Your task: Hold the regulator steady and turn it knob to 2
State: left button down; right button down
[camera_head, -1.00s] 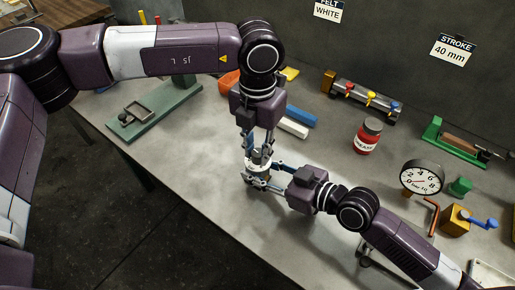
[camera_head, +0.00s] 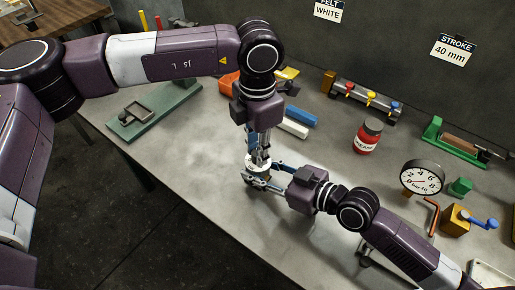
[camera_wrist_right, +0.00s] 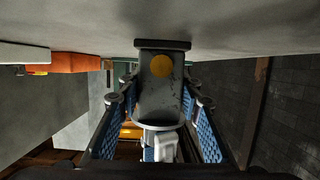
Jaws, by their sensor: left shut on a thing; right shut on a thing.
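The regulator (camera_head: 258,170) stands on the grey bench near its front edge. It has a dark body and a pale top; its scale cannot be read. My left gripper (camera_head: 260,155) comes down from above and is shut on the knob at the top, which its fingers mostly hide. My right gripper (camera_head: 263,178) reaches in from the right and is shut on the regulator's body. In the right wrist view the dark regulator body (camera_wrist_right: 160,95), with an orange dot, sits between blue-padded fingers. The pale knob part (camera_wrist_right: 160,143) shows below it there.
A blue block (camera_head: 301,116) and a white block (camera_head: 294,128) lie behind my left gripper. A red jar (camera_head: 367,138), a dial gauge (camera_head: 423,178) and an orange block with a blue lever (camera_head: 456,219) stand to the right. A green fixture (camera_head: 150,112) lies left.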

pick_arm(q)
jog(key=shift+w+m, duration=0.1)
jog(key=shift+m, duration=1)
jog(key=c, duration=1.7)
grip_release()
jog(key=shift+r, duration=0.15)
notch_tip(320, 180, up, 12)
jog(key=shift+f, duration=0.1)
